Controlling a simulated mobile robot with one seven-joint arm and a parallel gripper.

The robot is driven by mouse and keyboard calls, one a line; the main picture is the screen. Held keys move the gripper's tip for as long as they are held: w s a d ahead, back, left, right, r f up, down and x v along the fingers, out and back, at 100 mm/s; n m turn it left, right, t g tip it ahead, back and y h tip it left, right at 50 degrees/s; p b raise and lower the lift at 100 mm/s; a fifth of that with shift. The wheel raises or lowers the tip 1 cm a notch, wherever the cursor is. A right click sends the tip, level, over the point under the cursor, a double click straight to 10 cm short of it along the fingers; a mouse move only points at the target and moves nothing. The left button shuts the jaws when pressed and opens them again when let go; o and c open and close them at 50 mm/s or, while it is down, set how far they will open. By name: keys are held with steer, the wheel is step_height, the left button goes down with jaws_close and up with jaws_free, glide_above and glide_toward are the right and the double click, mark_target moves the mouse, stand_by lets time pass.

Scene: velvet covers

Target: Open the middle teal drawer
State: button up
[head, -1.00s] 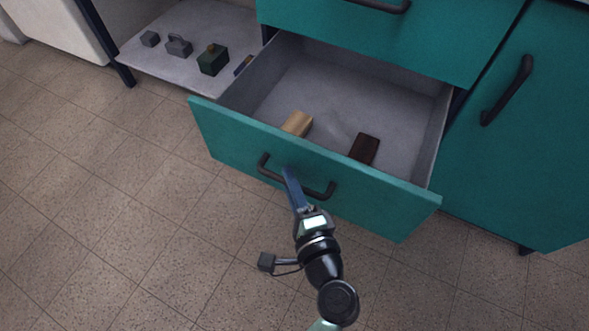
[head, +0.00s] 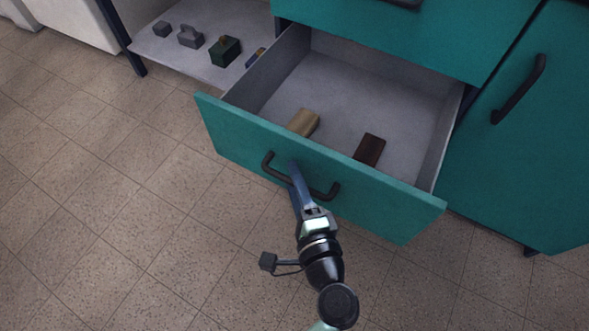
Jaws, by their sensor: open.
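The teal drawer (head: 365,196) stands pulled far out of the cabinet, with its grey inside in view. Its dark bar handle (head: 328,194) runs along the front face. My gripper (head: 294,170) is open at the handle, with its blue fingers reaching the middle of the bar. Whether they touch the bar I cannot tell. Inside the drawer lie a light wooden block (head: 303,123) and a dark brown block (head: 370,149).
Another teal drawer front (head: 430,40) is shut above. A teal door (head: 530,150) with a dark handle is at the right. A low shelf (head: 205,70) at the left holds several small objects. The tiled floor (head: 130,220) in front is clear.

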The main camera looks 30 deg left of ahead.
steer(key=p+v, duration=0.4)
steer(key=v, duration=0.9)
